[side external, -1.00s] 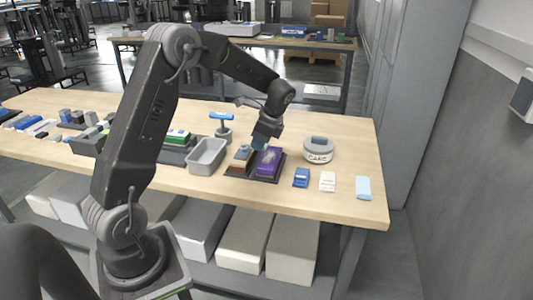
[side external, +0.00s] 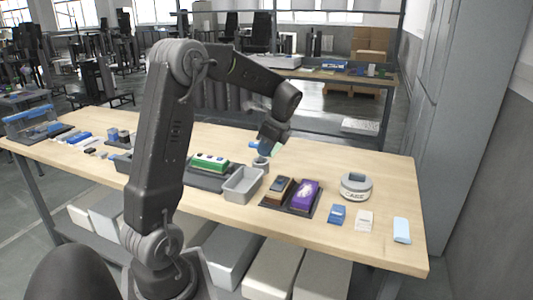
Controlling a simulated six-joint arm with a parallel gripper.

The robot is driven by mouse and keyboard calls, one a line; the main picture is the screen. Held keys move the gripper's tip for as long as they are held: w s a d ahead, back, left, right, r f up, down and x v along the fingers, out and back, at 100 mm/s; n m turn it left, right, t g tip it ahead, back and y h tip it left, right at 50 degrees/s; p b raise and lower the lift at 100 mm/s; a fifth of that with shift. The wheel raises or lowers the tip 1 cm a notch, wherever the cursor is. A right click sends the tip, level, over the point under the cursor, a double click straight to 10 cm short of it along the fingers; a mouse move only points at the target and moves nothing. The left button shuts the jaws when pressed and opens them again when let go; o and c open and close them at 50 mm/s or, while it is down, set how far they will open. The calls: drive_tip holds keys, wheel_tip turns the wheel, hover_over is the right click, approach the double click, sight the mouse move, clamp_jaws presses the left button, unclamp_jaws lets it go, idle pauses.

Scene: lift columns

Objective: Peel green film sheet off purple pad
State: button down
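The purple pad (side external: 305,194) lies on a dark tray (side external: 272,204) right of the middle of the table, with a pale patch on its top. I cannot make out a separate green film sheet on it. A green-topped block (side external: 210,162) sits on another dark tray to the left. My gripper (side external: 266,151) points down behind and to the left of the purple pad, apart from it, by a small grey stand (side external: 261,164). Its fingertips are too small to show whether they are open or hold anything.
A grey open bin (side external: 243,185) stands left of the pad's tray, and a brown-and-dark block (side external: 279,188) lies beside the pad. A round labelled container (side external: 355,186), a blue packet (side external: 337,214), a white packet (side external: 364,221) and a light-blue piece (side external: 401,230) are to the right.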

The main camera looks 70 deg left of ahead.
drive_tip(key=shift+r, duration=2.4)
